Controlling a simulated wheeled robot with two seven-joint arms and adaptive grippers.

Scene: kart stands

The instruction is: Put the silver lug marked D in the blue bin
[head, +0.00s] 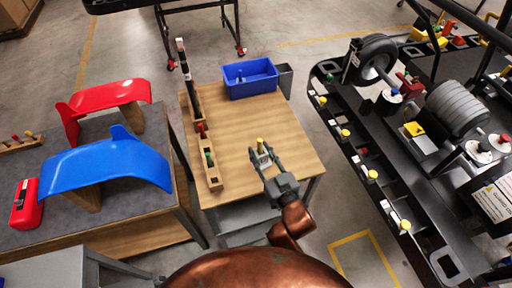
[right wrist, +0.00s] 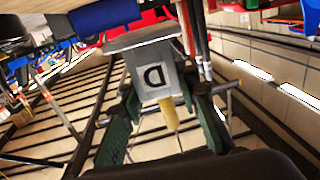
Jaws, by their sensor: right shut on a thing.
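The silver lug marked D (right wrist: 154,76) has a white label with a black D and a yellow stem. In the head view the lug (head: 262,157) is between the fingers of my right gripper (head: 266,160), over the near part of the wooden table. My right gripper (right wrist: 165,115) is shut on it in the right wrist view. The blue bin (head: 250,88) stands at the far end of the same table, apart from the gripper. Small items show in the bin. My left gripper is not in view.
A wooden rack (head: 214,183) with colour-topped pieces runs along the table's left edge. A bench (head: 120,215) with red and blue fenders stands left. A black kart frame (head: 430,225) with tyres stands right. The tabletop (head: 270,120) between gripper and bin is clear.

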